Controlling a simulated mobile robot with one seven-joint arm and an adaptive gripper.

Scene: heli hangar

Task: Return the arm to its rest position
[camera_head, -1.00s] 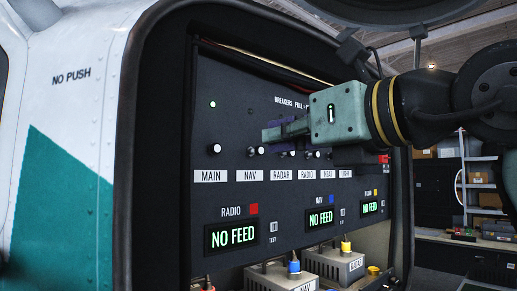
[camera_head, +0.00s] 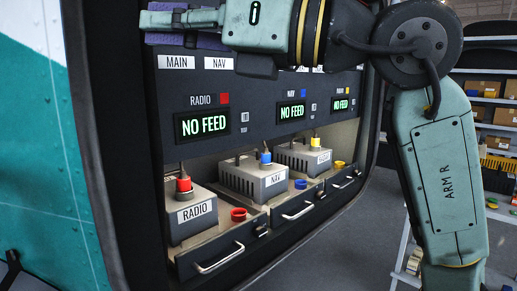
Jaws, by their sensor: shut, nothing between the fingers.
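My gripper (camera_head: 168,20) is shut and empty at the top left of the head view. Its green-grey body points left in front of the upper panel (camera_head: 265,100), just above the MAIN (camera_head: 177,62) and NAV (camera_head: 219,63) labels. It hides the breaker row behind it. Whether it touches the panel I cannot tell. A purple patch (camera_head: 208,40) shows beside the fingers. My arm, marked ARM R (camera_head: 445,180), stands upright at the right and bends over at the top to the gripper.
Three displays, including the RADIO one (camera_head: 202,124), read NO FEED. Below are grey boxes with coloured connectors, such as the RADIO box (camera_head: 192,213), above drawers with handles (camera_head: 219,258). Shelves (camera_head: 487,130) stand behind the arm at right. Open floor (camera_head: 345,240) shows between panel and arm.

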